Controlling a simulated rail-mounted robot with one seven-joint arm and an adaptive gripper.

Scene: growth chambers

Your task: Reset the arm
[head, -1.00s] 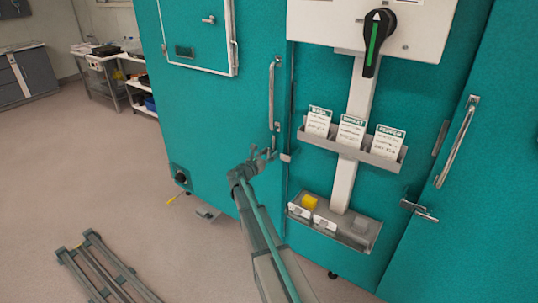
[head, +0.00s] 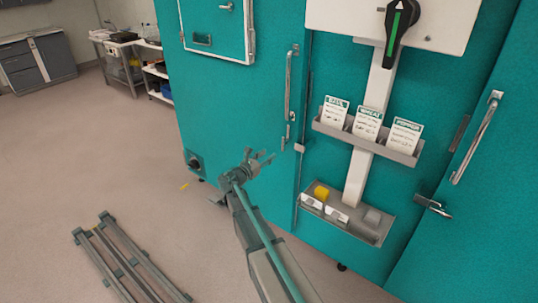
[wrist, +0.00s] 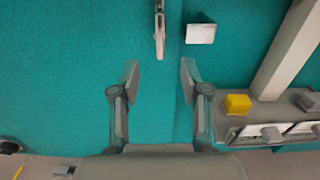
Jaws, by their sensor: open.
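My gripper (head: 264,158) is in the middle of the head view, in front of the teal chamber wall (head: 245,110). It is open and nothing shows between its fingers. In the wrist view my gripper (wrist: 158,82) also shows with its two grey fingers apart. Beyond them is the teal wall, with the lower end of a metal door handle (wrist: 159,30) above the fingertips. The full handle (head: 289,95) shows in the head view, above and right of my gripper.
A shelf with several labelled cards (head: 367,123) and a lower tray (head: 375,238) with a yellow block (head: 321,192) are to the right. Another handle (head: 477,137) is farther right. Metal rails (head: 130,260) lie on the floor at lower left. Open floor (head: 80,150) lies left.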

